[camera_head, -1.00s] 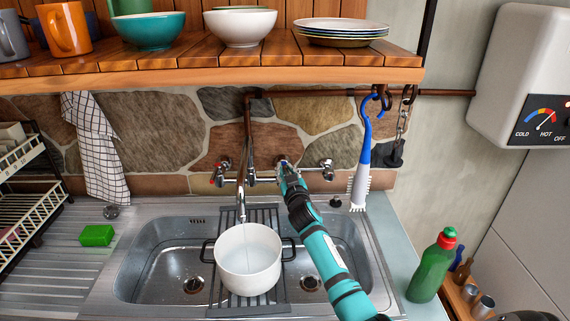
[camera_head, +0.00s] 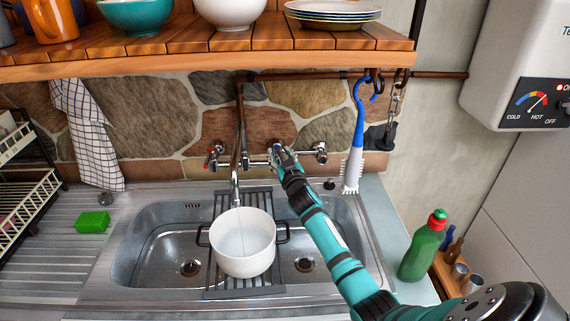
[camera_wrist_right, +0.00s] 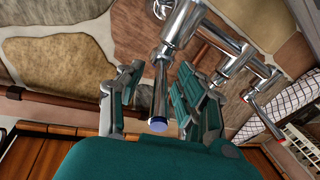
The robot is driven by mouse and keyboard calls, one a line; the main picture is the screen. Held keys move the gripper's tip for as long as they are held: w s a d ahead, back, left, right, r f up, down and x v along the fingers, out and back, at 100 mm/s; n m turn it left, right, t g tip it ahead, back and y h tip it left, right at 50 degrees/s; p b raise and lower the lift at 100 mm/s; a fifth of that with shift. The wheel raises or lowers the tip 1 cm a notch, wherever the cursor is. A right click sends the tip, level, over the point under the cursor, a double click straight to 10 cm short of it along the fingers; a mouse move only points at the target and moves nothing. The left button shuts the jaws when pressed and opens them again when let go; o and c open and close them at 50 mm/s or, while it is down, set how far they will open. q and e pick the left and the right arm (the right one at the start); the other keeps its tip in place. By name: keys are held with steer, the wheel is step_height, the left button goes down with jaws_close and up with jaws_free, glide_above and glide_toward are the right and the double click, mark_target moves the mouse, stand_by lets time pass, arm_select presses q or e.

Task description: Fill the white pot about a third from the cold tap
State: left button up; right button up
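The white pot (camera_head: 243,262) stands upright on a dark rack across the sink, under the spout (camera_head: 236,188). A thin stream of water falls from the spout into it. Pale water seems to show inside, but its level is hard to read. The cold tap's lever has a blue end and points out between my right gripper's fingers in the right wrist view (camera_wrist_right: 158,125). My right gripper (camera_head: 278,152) is at this tap, its fingers open on either side of the lever with gaps visible. My left gripper is not in view.
The red-marked hot tap (camera_head: 213,152) is left of the spout. A wooden shelf (camera_head: 200,62) with bowls and plates hangs above. A blue-handled brush (camera_head: 357,140) hangs to the right. A green bottle (camera_head: 424,250) and a green sponge (camera_head: 92,222) flank the sink.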

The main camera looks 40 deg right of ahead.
steer(key=v, duration=1.1)
steer(key=shift+s, duration=0.25)
stand_by(4.4)
